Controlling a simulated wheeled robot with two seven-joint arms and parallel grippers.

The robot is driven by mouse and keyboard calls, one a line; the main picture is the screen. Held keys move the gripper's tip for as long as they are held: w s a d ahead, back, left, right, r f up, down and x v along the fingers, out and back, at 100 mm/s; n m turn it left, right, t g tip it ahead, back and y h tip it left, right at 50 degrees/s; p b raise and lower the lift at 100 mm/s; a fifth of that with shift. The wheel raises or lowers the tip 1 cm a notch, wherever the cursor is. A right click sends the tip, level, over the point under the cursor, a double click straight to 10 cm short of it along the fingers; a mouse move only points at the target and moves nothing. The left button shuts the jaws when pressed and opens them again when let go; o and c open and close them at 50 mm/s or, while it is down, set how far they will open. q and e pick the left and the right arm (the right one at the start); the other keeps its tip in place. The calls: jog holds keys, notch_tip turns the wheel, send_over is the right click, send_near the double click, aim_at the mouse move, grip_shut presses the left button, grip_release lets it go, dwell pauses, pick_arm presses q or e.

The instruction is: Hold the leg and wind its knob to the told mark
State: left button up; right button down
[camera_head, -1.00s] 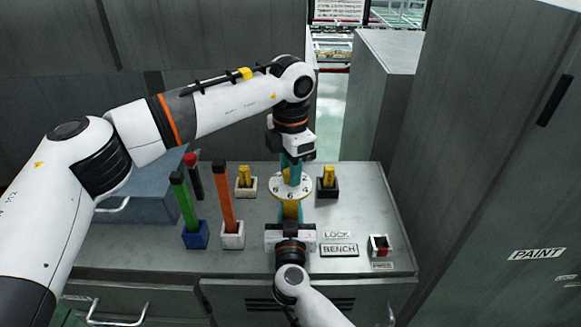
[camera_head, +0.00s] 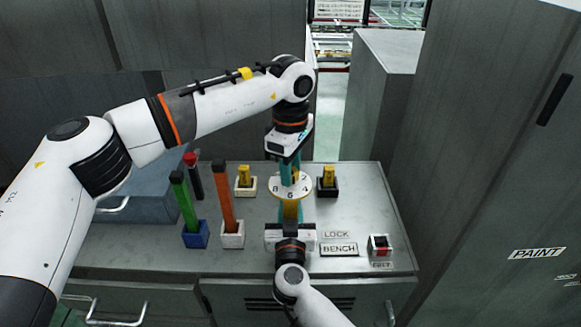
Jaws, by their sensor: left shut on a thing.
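A round white dial (camera_head: 275,187) with dark numbers sits at the middle of the bench, on top of the yellow leg (camera_head: 291,209). My left gripper (camera_head: 291,173) points down from above and is shut on the yellow knob (camera_head: 295,175) over the dial; its teal fingers hide much of the knob.
A green bar (camera_head: 183,205) in a blue block and an orange bar (camera_head: 226,195) in a white block stand left. Yellow pegs in a white block (camera_head: 246,187) and black block (camera_head: 327,190) flank the dial. A red switch (camera_head: 380,245) sits front right, beside the BENCH plate (camera_head: 339,250).

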pick_arm(q)
jog(key=shift+a+f+m, duration=0.1)
jog(key=shift+f+m, duration=0.05)
jog(key=shift+m, duration=0.7)
jog(key=shift+f+m, duration=0.15)
jog(key=shift+m, duration=0.7)
jog(key=o, duration=1)
jog(key=shift+w, duration=0.1)
jog(key=shift+r, duration=0.15)
notch_tip(320, 180, up, 12)
